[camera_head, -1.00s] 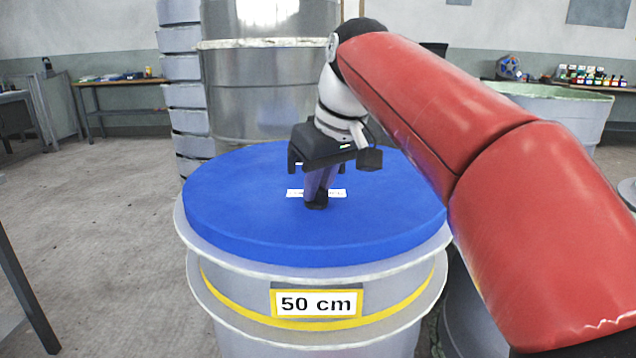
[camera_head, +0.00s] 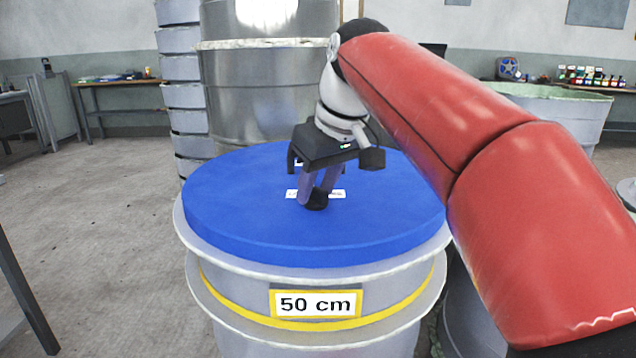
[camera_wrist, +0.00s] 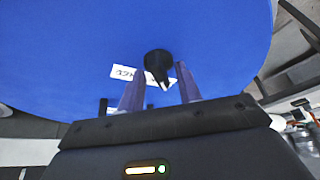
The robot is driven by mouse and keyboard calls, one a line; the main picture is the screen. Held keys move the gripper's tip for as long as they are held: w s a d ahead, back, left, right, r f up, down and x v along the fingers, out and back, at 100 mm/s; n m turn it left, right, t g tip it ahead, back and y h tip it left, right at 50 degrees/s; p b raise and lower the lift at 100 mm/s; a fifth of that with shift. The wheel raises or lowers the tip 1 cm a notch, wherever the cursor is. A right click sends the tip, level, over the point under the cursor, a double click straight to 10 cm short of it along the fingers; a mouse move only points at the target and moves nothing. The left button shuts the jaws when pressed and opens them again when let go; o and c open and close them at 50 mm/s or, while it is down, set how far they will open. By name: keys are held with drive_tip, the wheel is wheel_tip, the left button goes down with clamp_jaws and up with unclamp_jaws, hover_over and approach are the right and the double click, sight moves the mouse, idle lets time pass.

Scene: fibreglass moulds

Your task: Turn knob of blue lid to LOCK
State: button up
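The blue lid (camera_head: 235,215) lies flat on a round grey mould. Its small black knob (camera_head: 317,202) stands near the middle, on a white label strip that shows on both sides of it. In the wrist view the knob (camera_wrist: 157,63) has a white mark at its lower end, pointing toward my gripper. The label (camera_wrist: 124,72) has lettering left of the knob, too small to read surely. My gripper (camera_head: 314,195) is over the lid with its fingers apart, one on each side of the knob; a gap shows between fingers and knob in the wrist view (camera_wrist: 160,76).
The mould carries a yellow band and a "50 cm" sign (camera_head: 317,303). A tall metallic mould (camera_head: 265,95) stands close behind the lid, beside a stack of grey rims (camera_head: 188,120). Another open mould (camera_head: 560,108) is at right rear.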

drive_tip(key=shift+r, duration=0.1)
drive_tip(key=v, duration=0.7)
drive_tip(key=shift+r, duration=0.3)
drive_tip(key=shift+s+d, duration=0.1)
drive_tip(key=shift+s, duration=0.05)
